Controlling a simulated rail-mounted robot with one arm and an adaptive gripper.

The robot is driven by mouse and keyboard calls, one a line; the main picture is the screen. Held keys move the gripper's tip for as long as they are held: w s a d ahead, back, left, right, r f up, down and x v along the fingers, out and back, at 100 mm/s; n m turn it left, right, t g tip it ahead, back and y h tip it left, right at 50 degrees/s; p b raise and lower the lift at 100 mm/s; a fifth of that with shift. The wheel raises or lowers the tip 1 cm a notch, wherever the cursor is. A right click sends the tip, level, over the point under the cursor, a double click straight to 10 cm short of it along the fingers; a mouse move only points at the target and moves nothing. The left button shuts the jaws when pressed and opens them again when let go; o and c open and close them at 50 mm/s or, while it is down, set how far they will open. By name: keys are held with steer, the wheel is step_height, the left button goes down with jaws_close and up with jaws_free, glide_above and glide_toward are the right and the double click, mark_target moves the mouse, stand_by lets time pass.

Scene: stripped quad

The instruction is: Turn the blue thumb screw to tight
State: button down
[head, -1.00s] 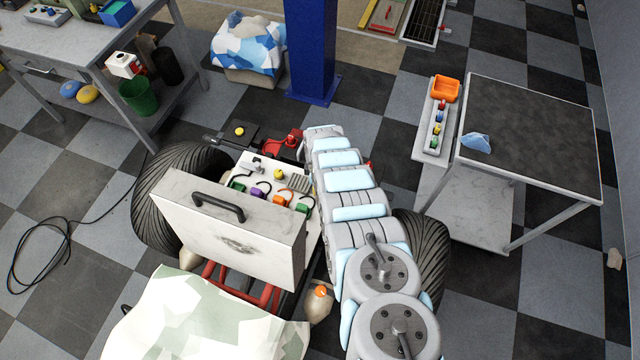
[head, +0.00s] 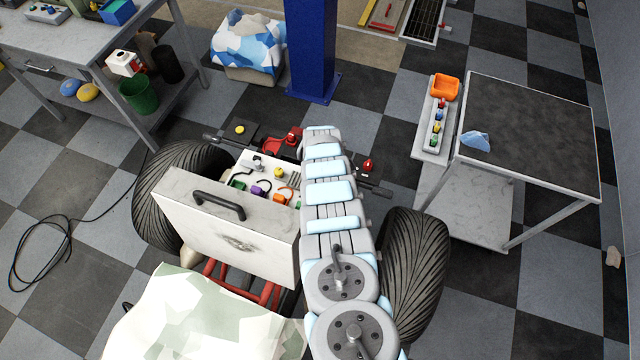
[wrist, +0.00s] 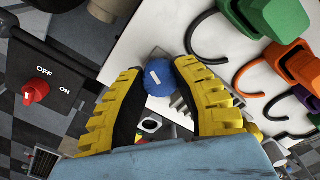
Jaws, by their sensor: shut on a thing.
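In the wrist view the blue thumb screw (wrist: 160,78) is a round ribbed knob with a short white mark on its face. The mark slants from upper left to lower right. My gripper (wrist: 160,71) has its yellow ribbed fingers on either side of the knob and is shut on it. The screw sits at the edge of a pale panel (wrist: 138,40), beside a grey metal part. In the head view my arm hides both the gripper and the screw.
A red rotary switch (wrist: 36,91) marked OFF and ON stands left of the gripper. In the head view a pale upright lid (head: 228,226) with a black handle stands left of my arm.

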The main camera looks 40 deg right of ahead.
steer(key=shift+m, duration=0.4)
steer(key=c, duration=0.7)
jaws_free()
steer(key=shift+s, duration=0.1)
steer(key=shift+c, duration=0.2)
